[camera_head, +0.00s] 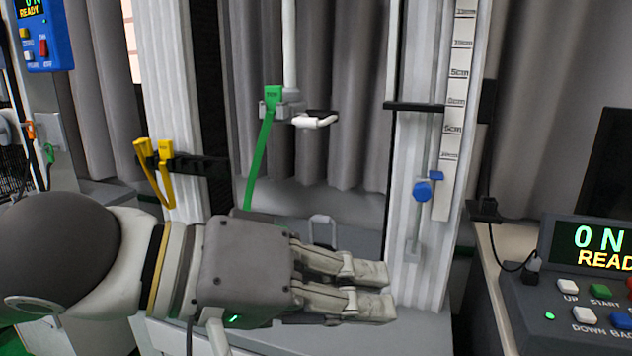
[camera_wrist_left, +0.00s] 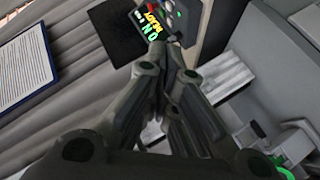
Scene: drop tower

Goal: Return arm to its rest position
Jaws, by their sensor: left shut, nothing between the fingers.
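My left gripper (camera_head: 385,290) comes in from the left across the lower part of the head view. Its fingers point right and are shut with nothing between them. It is in front of the drop tower's base and left of the right column (camera_head: 415,150). In the left wrist view the shut fingers (camera_wrist_left: 160,50) point up toward a control box (camera_wrist_left: 155,20) with a lit display. My right gripper is in neither view.
The control box (camera_head: 590,290) at the right shows "ON READY". A ruler scale (camera_head: 455,110) with a blue knob (camera_head: 422,191) beside it is on the right column. Yellow clips (camera_head: 155,155) sit on the left column. A green strap (camera_head: 262,150) hangs in the middle. Grey curtains stand behind.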

